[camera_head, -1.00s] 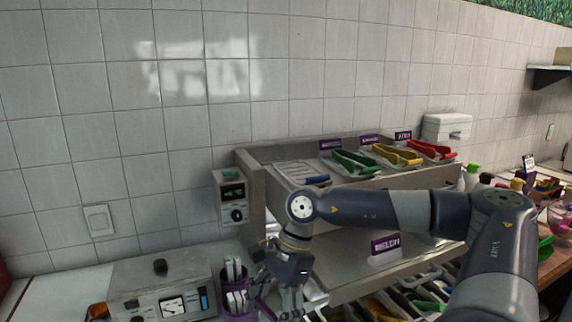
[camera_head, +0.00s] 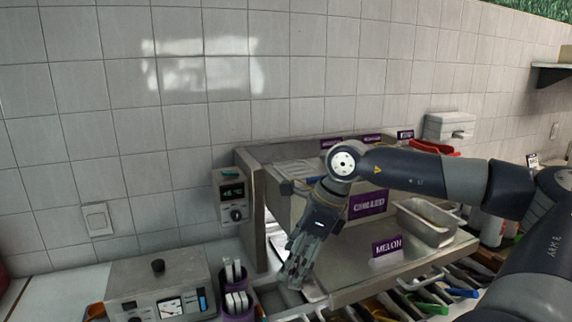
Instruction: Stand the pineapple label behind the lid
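My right gripper (camera_head: 294,280) comes in from the right and points down at the left end of the steel counter's lower shelf. Its fingers look close together, and I cannot tell whether they hold anything. Small purple labels stand along the upper shelf: one at the left (camera_head: 330,143), one in the middle (camera_head: 372,138) and one at the right (camera_head: 405,134). Their words are too small to read, so I cannot tell which is pineapple. I cannot clearly make out the lid; my arm covers much of the upper shelf. My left gripper is not in view.
A purple "MELON" label (camera_head: 388,246) stands on the lower shelf (camera_head: 350,262), near a steel pan (camera_head: 428,222). A "CHILLED" sign (camera_head: 368,203) is behind. Several colored-handled utensils lie in bins at the front.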

